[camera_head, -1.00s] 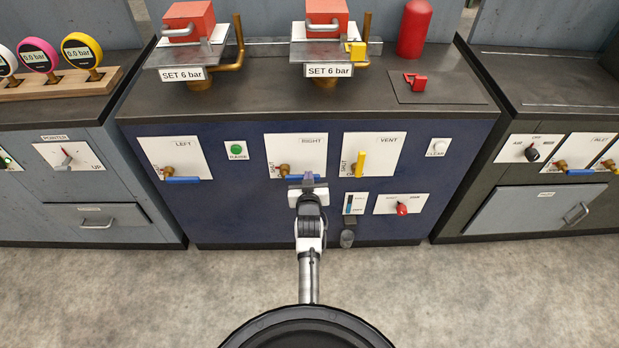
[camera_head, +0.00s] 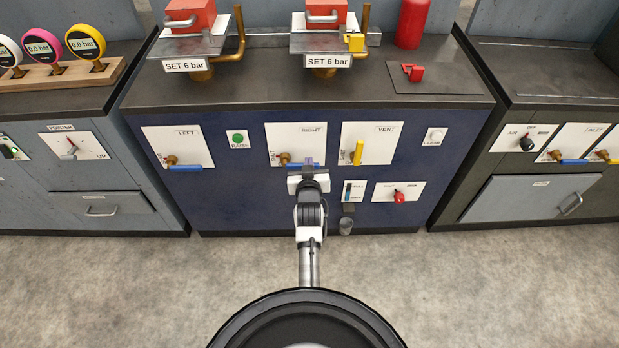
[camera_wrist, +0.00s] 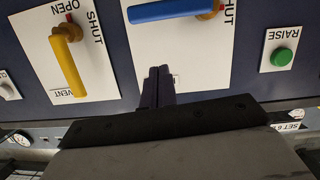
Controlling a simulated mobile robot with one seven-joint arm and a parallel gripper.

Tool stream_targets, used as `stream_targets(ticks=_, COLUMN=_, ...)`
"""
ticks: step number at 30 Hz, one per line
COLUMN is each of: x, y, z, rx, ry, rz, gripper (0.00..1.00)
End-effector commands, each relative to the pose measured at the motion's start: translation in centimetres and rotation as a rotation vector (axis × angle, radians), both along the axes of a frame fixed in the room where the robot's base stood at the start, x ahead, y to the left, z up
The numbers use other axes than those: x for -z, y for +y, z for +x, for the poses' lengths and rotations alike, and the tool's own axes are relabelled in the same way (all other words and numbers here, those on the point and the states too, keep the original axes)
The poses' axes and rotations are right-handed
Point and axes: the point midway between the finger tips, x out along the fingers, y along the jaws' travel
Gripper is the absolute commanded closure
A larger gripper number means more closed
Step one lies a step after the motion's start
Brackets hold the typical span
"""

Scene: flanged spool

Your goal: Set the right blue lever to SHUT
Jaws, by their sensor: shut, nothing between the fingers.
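The right blue lever (camera_head: 296,165) lies level on the white RIGHT panel (camera_head: 283,137), pointing right from its brass pivot. The middle of it is hidden behind my gripper (camera_head: 308,163) in the head view. In the wrist view, which is upside down, the blue lever (camera_wrist: 172,11) shows at the top edge beside the word SHUT. The shut, empty fingers (camera_wrist: 158,72) point at the white panel there, just below the lever in that picture. A gap shows between them and the lever; whether they touch the panel I cannot tell.
The yellow VENT lever (camera_head: 358,152) stands upright on the panel to the right. The left blue lever (camera_head: 185,168) and the green RAISE button (camera_head: 238,139) are to the left. A red knob (camera_head: 399,197) is lower right. The floor in front is clear.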

Motion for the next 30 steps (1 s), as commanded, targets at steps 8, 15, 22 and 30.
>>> stream_targets(ticks=8, x=-1.0, y=0.0, z=-5.0, rx=0.000, ry=-0.001, rz=0.000, gripper=1.00)
stream_targets(ticks=15, x=-1.6, y=0.0, z=-6.6, rx=0.000, ry=-0.002, rz=0.001, gripper=1.00)
stream_targets(ticks=22, x=-1.7, y=0.0, z=-6.7, rx=0.000, ry=-0.002, rz=0.001, gripper=1.00)
stream_targets(ticks=30, x=-1.7, y=0.0, z=-6.7, rx=0.000, ry=-0.002, rz=0.000, gripper=1.00)
